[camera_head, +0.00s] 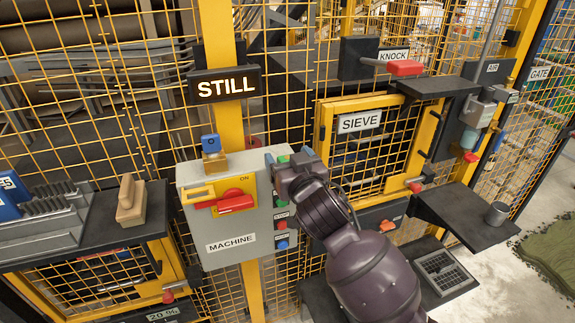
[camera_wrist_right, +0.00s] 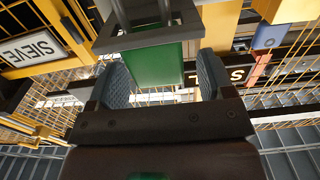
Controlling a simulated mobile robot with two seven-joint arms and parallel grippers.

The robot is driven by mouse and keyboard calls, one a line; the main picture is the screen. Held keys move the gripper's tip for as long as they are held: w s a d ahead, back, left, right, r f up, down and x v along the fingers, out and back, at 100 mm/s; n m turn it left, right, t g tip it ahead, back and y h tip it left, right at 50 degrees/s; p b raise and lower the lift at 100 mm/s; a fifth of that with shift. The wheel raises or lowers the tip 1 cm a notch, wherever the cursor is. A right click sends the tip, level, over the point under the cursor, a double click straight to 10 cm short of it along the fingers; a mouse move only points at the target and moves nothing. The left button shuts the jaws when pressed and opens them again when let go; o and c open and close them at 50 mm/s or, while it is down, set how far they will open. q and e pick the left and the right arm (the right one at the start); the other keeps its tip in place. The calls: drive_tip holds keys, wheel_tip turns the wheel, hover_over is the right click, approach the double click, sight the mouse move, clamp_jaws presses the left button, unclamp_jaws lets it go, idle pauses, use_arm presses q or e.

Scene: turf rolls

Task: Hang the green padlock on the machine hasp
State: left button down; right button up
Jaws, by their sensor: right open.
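The green padlock (camera_wrist_right: 155,68) shows in the right wrist view as a green block with a grey shackle above it. It is between the two fingers of my right gripper (camera_wrist_right: 163,85), which are spread with a gap on either side of it. In the head view, my right gripper (camera_head: 287,160) is at the upper right edge of the grey machine box, and only a little of the green padlock shows there. My left gripper is not in view.
A wooden block (camera_head: 131,201) lies on the left shelf. The sieve door (camera_head: 360,122) and a dark shelf with a grey cup (camera_head: 497,213) are at right.

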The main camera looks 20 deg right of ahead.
drive_tip(key=shift+w, duration=0.35)
drive_tip(key=c, duration=1)
